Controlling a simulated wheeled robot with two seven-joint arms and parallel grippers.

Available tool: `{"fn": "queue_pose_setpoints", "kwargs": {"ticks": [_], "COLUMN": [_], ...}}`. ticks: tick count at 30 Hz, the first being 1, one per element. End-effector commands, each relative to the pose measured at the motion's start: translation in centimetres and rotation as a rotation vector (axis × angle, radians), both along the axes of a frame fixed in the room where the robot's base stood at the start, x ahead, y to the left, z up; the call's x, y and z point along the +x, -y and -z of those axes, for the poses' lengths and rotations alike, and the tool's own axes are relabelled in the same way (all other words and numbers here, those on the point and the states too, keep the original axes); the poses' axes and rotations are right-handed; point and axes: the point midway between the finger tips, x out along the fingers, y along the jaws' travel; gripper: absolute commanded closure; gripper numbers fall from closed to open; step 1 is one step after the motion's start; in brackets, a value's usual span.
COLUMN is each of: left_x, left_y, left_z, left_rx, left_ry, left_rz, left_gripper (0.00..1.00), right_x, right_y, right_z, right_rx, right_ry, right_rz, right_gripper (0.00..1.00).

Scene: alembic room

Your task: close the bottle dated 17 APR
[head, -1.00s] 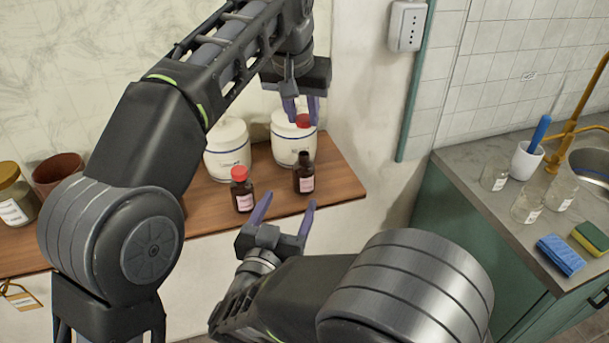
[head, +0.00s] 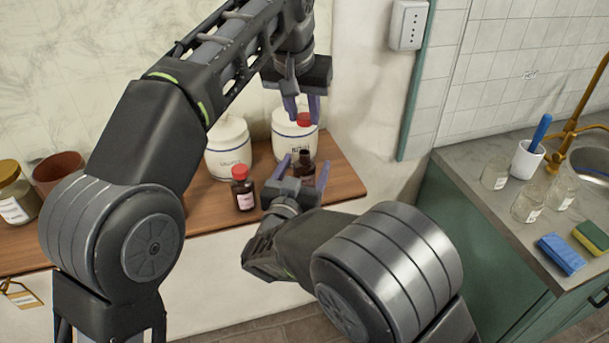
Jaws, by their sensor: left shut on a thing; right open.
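An uncapped brown bottle (head: 306,165) stands upright on the wooden shelf, its label now largely hidden by my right gripper. My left gripper (head: 302,115) is shut on a red cap (head: 304,120) and holds it above this bottle, apart from its neck. My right gripper (head: 297,166) is open, its fingers around or just in front of the open bottle; I cannot tell which. A second brown bottle (head: 244,196) with a red cap on stands to the left, its pale label facing me. The dates on the labels are too small to read.
Two white lidded jars (head: 228,150) stand behind the bottles on the wooden shelf (head: 345,183). A jar with a yellowish lid (head: 14,195) and a brown pot (head: 60,172) stand at the far left. Glass jars and sponges lie on the right counter (head: 470,170).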

Motion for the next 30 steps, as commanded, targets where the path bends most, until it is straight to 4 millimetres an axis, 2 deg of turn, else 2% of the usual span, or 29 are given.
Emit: {"fn": "queue_pose_setpoints", "kwargs": {"ticks": [7, 30], "left_x": [0.0, 0.0], "left_y": [0.0, 0.0], "left_z": [0.0, 0.0], "left_rx": [0.0, 0.0], "left_ry": [0.0, 0.0], "left_rz": [0.0, 0.0], "left_gripper": [1.0, 1.0], "right_x": [0.05, 0.03], "right_y": [0.02, 0.02], "right_z": [0.01, 0.0], "right_rx": [0.0, 0.0], "right_ry": [0.0, 0.0], "right_rz": [0.0, 0.0], "right_gripper": [0.29, 0.92]}}
